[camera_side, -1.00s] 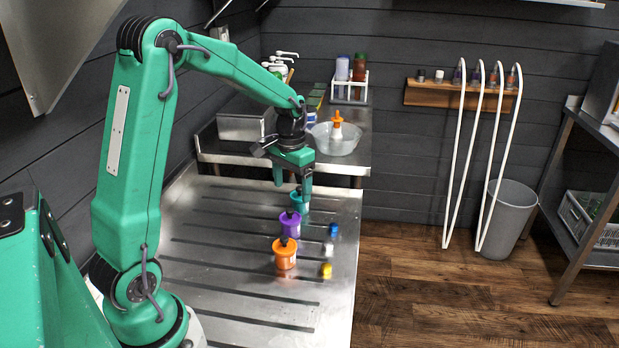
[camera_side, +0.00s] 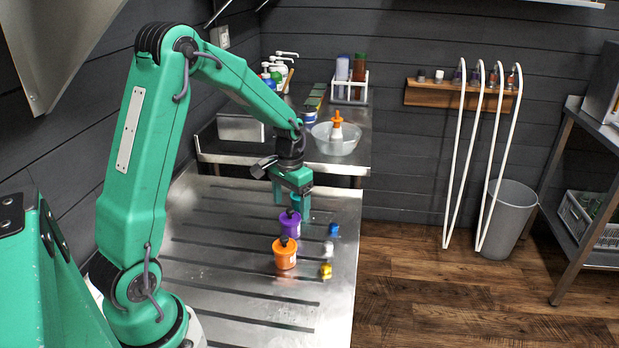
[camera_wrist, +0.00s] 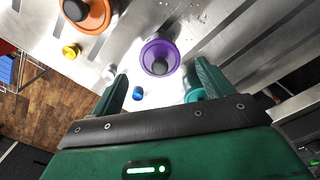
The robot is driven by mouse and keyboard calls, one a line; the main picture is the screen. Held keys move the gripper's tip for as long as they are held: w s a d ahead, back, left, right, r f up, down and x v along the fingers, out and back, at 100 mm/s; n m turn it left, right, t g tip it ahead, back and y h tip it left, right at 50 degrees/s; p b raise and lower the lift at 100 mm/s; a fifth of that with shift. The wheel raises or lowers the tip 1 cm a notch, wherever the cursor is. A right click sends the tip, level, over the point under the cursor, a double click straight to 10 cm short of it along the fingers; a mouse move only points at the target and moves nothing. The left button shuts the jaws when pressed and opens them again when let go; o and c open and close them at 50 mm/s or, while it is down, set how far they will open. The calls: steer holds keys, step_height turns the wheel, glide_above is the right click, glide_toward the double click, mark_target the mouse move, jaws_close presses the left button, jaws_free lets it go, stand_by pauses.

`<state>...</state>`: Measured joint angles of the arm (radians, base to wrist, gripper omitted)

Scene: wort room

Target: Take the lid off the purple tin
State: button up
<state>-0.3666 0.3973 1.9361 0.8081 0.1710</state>
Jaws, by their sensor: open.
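The purple tin (camera_side: 290,223) stands upright on the metal drainboard, with its lid on and a dark knob on top. In the wrist view the purple tin (camera_wrist: 160,58) shows from above, ahead of my gripper and between the lines of its two fingers. My gripper (camera_side: 291,207) is open and empty, just above and behind the purple tin. Its fingers (camera_wrist: 163,88) stand wide apart in the wrist view.
An orange tin (camera_side: 284,254) stands in front of the purple one. Small blue (camera_side: 334,229), silver (camera_side: 328,248) and yellow (camera_side: 326,270) pieces lie to the right, near the edge of the drainboard (camera_side: 230,300). A bowl (camera_side: 336,140) stands behind. The front left of the board is clear.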

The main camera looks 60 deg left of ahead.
steer(key=shift+f, duration=1.3)
steer(key=c, duration=1)
steer(key=shift+r, duration=0.15)
steer(key=shift+c, duration=0.2)
steer(key=shift+r, duration=0.6)
steer(key=r, duration=0.3)
steer(key=shift+d+r, duration=0.1)
steer(key=shift+d, duration=0.25)
steer(key=s+d+r, duration=0.2)
steer(key=d+r, duration=0.4)
steer(key=d, duration=0.4)
steer(key=shift+d+r, duration=0.2)
steer(key=shift+d, duration=0.2)
